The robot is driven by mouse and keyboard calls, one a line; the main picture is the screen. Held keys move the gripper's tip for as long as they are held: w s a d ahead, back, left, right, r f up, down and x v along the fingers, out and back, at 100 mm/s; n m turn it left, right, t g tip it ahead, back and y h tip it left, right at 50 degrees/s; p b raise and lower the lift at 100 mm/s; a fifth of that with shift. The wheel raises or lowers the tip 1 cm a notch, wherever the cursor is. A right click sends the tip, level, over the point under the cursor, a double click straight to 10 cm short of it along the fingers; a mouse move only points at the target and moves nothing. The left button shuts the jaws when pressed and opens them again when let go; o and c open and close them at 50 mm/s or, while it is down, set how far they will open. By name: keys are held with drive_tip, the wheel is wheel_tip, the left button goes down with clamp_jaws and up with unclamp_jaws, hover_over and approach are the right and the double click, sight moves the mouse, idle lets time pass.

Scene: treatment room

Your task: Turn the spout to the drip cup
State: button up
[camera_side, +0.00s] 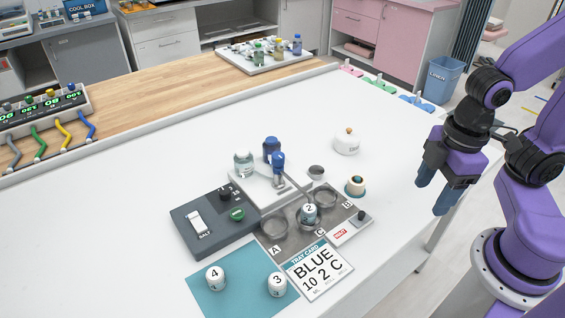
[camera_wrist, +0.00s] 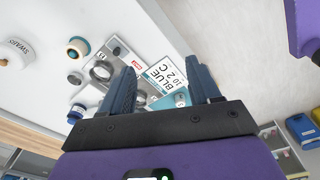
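The dispenser has blue caps (camera_side: 278,160) and stands on a white base (camera_side: 262,190) behind the grey tray. A thin grey spout (camera_side: 294,185) seems to run from it down right toward the jar marked 2 (camera_side: 309,212), which is in the middle ring of the tray. A small grey cup (camera_side: 316,172), apparently the drip cup, stands right of the spout and apart from it. My gripper (camera_side: 437,198) is raised at the right, well away from the dispenser. Its fingers (camera_wrist: 163,88) are apart with nothing between them. The spout is not clear in the wrist view.
The tray (camera_side: 272,246) has rings marked A, C and B. A tray card (camera_side: 318,270) reads BLUE 10 2 C. Jars 4 (camera_side: 215,278) and 3 (camera_side: 277,285) stand on a teal mat (camera_side: 240,298). A dark scale (camera_side: 207,228), a teal-topped pot (camera_side: 355,186) and a swab jar (camera_side: 346,142) are nearby.

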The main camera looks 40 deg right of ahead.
drive_tip(key=w+a+f+m+t+y, duration=0.1)
drive_tip(key=w+f+t+y, duration=0.1)
drive_tip(key=w, duration=0.6)
drive_tip(key=w+a+f+m+t+y, duration=0.1)
drive_tip(key=w+f+t, duration=0.2)
drive_tip(key=w, duration=0.5)
drive_tip(key=m+t+y, duration=0.1)
drive_tip(key=t+y, duration=0.3)
drive_tip(key=y, duration=0.2)
approach(280, 155)
drive_tip(key=x, duration=1)
drive_tip(key=shift+w+a+f, duration=0.15)
drive_tip(key=shift+a+f, duration=0.05)
drive_tip(key=shift+a, duration=0.05)
clamp_jaws()
